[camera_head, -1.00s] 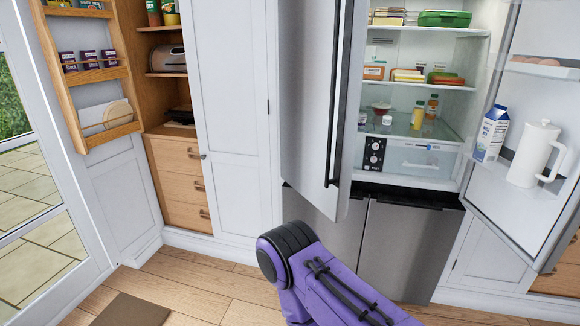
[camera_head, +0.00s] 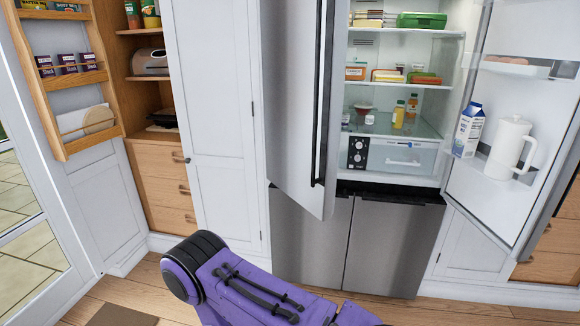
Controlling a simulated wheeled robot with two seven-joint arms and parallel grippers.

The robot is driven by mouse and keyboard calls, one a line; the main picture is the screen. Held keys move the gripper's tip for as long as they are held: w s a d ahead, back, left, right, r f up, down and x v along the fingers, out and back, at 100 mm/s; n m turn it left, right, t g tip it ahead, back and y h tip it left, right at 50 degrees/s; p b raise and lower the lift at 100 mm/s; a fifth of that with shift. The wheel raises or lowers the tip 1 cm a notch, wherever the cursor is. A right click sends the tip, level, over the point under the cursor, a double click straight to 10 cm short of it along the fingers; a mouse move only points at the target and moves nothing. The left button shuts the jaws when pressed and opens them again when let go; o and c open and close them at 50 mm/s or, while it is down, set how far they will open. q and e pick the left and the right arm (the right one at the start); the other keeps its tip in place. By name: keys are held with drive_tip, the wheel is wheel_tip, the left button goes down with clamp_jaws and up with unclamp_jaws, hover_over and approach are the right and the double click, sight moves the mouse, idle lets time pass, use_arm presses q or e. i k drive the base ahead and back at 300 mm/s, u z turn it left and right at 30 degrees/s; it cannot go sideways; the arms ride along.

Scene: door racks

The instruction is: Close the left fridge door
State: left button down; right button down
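The left fridge door (camera_head: 290,100) is stainless steel with a long dark vertical handle (camera_head: 321,110) and stands partly open, swung out toward me. The right fridge door (camera_head: 520,130) is wide open to the right, with a milk carton (camera_head: 468,130) and a white jug (camera_head: 509,148) on its shelf. The fridge inside (camera_head: 440,110) is exposed, with food on its shelves. A purple and black part of my arm is low in the picture, below the left door and apart from it. Neither gripper shows in this view.
A tall white cupboard (camera_head: 212,120) stands left of the fridge. An open pantry door with wooden racks (camera_head: 88,119) and wooden drawers (camera_head: 162,185) are further left. A glazed door (camera_head: 30,230) is at the far left. Two closed steel lower doors (camera_head: 390,245) sit below. Wood floor lies in front.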

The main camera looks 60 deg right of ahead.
sight(303, 46)
drive_tip(key=i, duration=1.5)
drive_tip(key=z, duration=0.7)
